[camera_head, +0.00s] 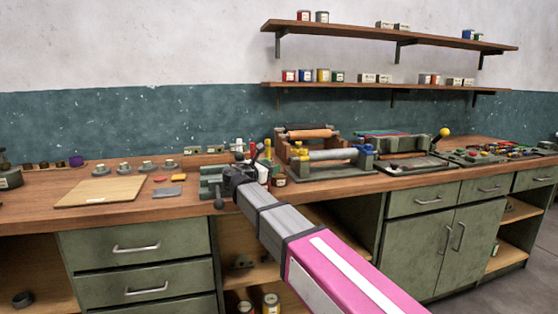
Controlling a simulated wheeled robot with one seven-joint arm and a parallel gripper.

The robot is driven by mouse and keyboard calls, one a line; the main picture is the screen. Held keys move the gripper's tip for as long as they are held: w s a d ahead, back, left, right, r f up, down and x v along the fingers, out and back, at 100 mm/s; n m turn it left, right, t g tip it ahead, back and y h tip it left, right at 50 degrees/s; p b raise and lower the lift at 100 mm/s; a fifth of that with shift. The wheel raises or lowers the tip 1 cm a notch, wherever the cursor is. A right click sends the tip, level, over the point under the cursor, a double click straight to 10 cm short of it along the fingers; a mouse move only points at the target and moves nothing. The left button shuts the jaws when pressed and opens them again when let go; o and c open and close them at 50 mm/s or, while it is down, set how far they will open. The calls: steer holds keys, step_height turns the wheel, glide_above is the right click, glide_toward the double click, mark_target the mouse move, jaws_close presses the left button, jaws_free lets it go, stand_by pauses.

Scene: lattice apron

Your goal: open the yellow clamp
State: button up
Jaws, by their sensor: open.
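I cannot clearly make out which part is the yellow clamp. Small yellow parts (299,149) show at the left end of a roller press (345,171) on the bench. A lever with a yellow ball (444,132) stands on another press (412,163) further right. My arm reaches in from the lower right, and my gripper (236,177) is at its far end, over the bench's front part, left of the roller press. It is open, small and dark, and its fingertips are hard to tell apart. A grey-green vise-like fixture (210,180) stands beside it, partly hidden.
A wooden board (100,191) lies on the bench at left, with small grey pieces (148,166) behind it. Bottles with red and yellow tops (267,146) stand close behind my gripper. Tools lie at far right. Two wall shelves (390,33) hold tins. Cabinets (135,262) are below.

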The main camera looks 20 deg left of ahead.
mark_target(289, 159)
steer(key=x, duration=1)
steer(key=shift+w+d, duration=0.2)
steer(key=shift+w, duration=0.1)
jaws_close()
